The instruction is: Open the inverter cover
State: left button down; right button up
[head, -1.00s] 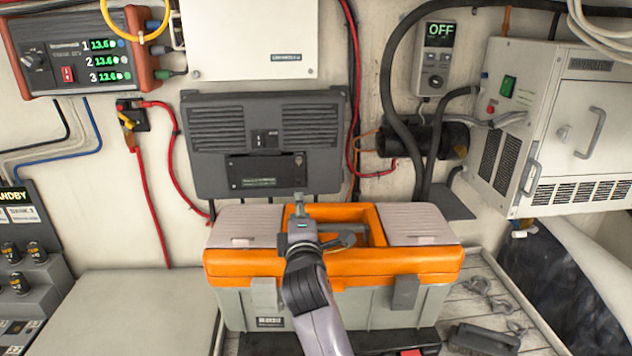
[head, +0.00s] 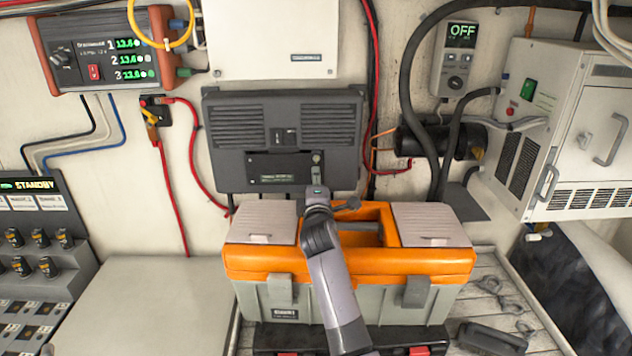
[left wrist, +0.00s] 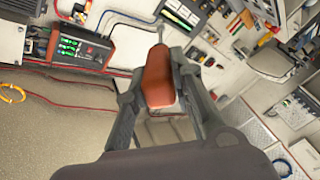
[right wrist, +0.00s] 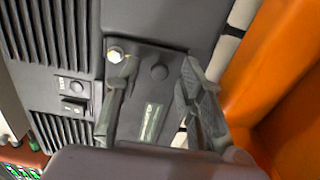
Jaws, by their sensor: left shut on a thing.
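The inverter (head: 240,130) is a dark grey vented box on the wall in the head view. Its dark lower cover plate (head: 268,168) appears closed. My left gripper (left wrist: 163,90) is shut on a red-orange tool handle (left wrist: 157,78) with a thin shaft, outside the head view.
An orange and grey toolbox (head: 350,262) stands just below and in front of the inverter, under my right arm. Red cables and a black cylinder (head: 410,142) are to the right. A remote panel (head: 457,60) reads OFF. A pale flat surface (head: 150,310) at lower left is clear.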

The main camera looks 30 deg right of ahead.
jog(key=shift+c, duration=0.5)
grip_shut()
jog(key=shift+f, duration=0.1)
dwell(0.3)
